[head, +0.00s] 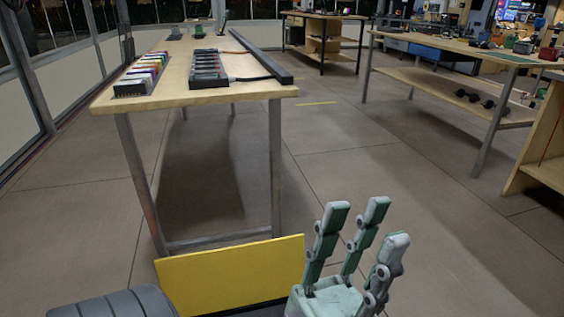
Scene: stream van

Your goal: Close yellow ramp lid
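The yellow ramp lid (230,273) shows at the bottom centre as a flat yellow panel standing raised, with a dark lower edge. The rest of what it belongs to is cut off by the bottom of the picture. My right gripper is not in view.
A dark ribbed, tyre-like thing (115,303) shows at the lower left. A wooden workbench (262,91) with metal legs stands behind the panel, with small items on top. More benches (430,80) stand at the right and back. The tiled floor (410,180) between them is clear.

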